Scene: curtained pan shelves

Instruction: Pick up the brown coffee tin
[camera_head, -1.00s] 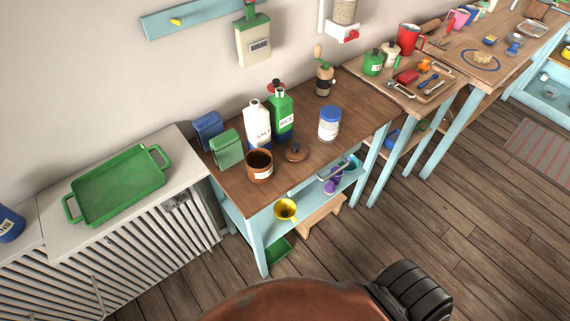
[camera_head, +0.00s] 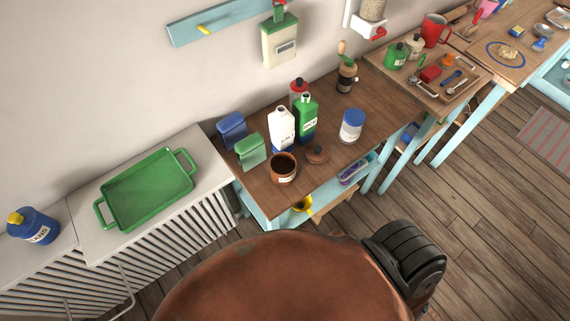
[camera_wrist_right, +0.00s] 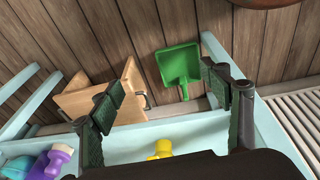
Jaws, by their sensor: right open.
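The brown coffee tin (camera_head: 283,168) stands upright and open-topped at the near left part of the wooden table in the head view. Its dark inside shows, and a pale label is on its front. A brown round lid with a knob (camera_head: 317,154) lies on the table just right of it. My right gripper (camera_wrist_right: 168,92) shows only in the right wrist view. Its two dark fingers are spread wide with nothing between them, over the table's lower pale-blue shelf. The tin is not in that wrist view. My left gripper is in neither view.
Near the tin stand a green tin (camera_head: 250,151), a white bottle (camera_head: 281,130), a green bottle (camera_head: 306,118) and a blue-lidded jar (camera_head: 351,126). A green tray (camera_head: 148,190) lies on the radiator cover. A yellow funnel (camera_wrist_right: 161,149), green dustpan (camera_wrist_right: 179,67) and wooden stool (camera_wrist_right: 100,90) show low down.

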